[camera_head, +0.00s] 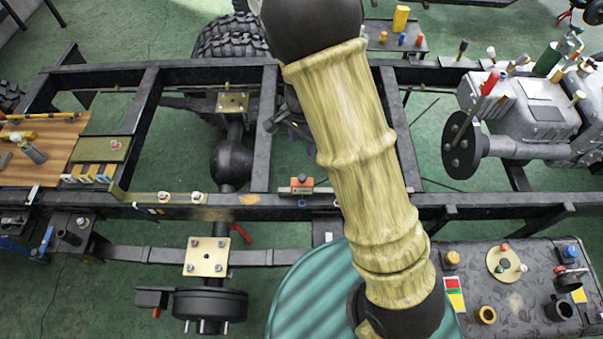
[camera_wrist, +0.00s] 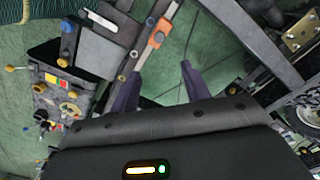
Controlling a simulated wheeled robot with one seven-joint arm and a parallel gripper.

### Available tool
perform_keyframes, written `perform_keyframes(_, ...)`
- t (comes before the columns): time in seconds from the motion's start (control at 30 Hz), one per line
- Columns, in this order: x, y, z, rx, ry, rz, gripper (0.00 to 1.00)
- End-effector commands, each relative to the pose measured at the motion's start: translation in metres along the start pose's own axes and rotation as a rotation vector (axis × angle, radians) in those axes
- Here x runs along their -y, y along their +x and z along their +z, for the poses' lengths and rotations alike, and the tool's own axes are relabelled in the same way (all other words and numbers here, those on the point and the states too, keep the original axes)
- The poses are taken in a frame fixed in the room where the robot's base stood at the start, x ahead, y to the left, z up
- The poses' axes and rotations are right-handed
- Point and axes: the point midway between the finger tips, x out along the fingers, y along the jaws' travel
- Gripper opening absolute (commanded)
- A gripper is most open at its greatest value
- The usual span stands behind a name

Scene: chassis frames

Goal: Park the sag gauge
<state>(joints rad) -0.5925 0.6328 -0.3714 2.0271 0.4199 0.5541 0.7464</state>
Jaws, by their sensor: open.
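A small orange block with a dark knob on a pale base, probably the sag gauge (camera_head: 302,184), sits on the near chassis rail (camera_head: 255,204) in the head view. It also shows at the top middle of the wrist view (camera_wrist: 157,39), on the rail that slants there. My gripper (camera_wrist: 160,70) is open, its two purple fingers apart with nothing between them. The orange block lies beyond the fingertips, clear of them. In the head view my arm hides most of the gripper; only a bit of purple shows beside the arm, behind the near rail. No marked parking place is clear.
A dark bench (camera_head: 520,305) with knobs and fittings stands at the front right. A wooden board (camera_head: 45,165) with tools lies at the left. A grey gearbox (camera_head: 540,110) stands at the right. Crossmembers (camera_head: 264,130) bound open bays over the green floor.

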Motion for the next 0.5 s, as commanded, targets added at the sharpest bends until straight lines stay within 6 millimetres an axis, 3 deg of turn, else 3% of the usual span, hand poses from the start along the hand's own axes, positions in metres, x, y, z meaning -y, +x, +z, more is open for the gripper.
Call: perform_keyframes(0.5,-0.002,0.085,0.000,0.003,0.001,0.005,0.47)
